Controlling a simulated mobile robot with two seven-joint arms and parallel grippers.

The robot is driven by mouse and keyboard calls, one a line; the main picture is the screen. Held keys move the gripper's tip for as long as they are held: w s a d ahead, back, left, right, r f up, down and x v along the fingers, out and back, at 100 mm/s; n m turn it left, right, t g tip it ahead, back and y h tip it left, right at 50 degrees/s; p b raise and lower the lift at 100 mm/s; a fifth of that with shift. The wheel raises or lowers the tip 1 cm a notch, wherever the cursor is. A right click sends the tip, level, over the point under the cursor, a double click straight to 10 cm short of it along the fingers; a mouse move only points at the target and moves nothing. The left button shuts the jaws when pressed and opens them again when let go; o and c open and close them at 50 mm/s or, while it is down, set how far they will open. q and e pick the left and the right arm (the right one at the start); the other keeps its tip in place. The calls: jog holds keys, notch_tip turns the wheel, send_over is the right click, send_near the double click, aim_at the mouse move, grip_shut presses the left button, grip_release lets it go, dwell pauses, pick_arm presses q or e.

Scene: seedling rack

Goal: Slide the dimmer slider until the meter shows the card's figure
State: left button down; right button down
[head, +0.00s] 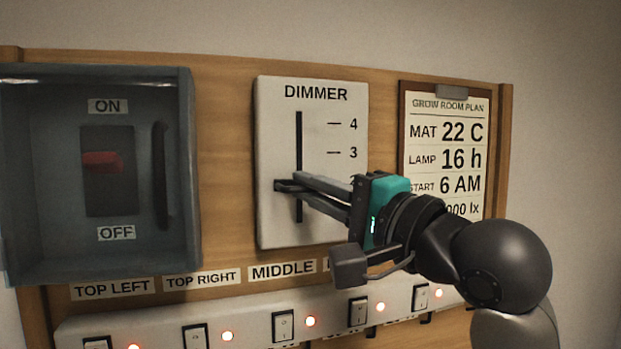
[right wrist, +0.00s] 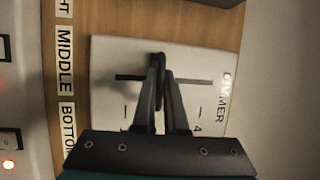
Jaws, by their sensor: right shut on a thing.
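The dimmer plate (head: 275,120) is white, with a vertical black slot and a scale; the 3 and 4 show, and lower marks are hidden behind my right gripper. My right gripper (head: 286,186) reaches in from the right and is shut on the dark dimmer slider (right wrist: 157,60), below the 3 mark. In the right wrist view both fingers close around the slider, with slot showing on either side. The card (head: 420,118) reads MAT 22 C, LAMP 16 h, START 6 AM; its lx line is partly hidden, with only "000 lx" showing. No meter is in view. My left gripper is not in view.
A grey switch box (head: 60,180) with a red lever (head: 101,161) between ON and OFF stands at the left. Below runs a white strip (head: 255,327) of several rocker switches with lit red lamps, under labels such as MIDDLE (head: 283,271). Everything is on a wooden board (head: 228,150).

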jog(key=c, duration=0.9)
grip_release()
jog(key=shift+c, duration=0.2)
jog(key=b+v, duration=0.9)
jog(key=v, duration=0.6)
jog(key=shift+d, duration=0.15)
jog(key=shift+s, duration=0.1)
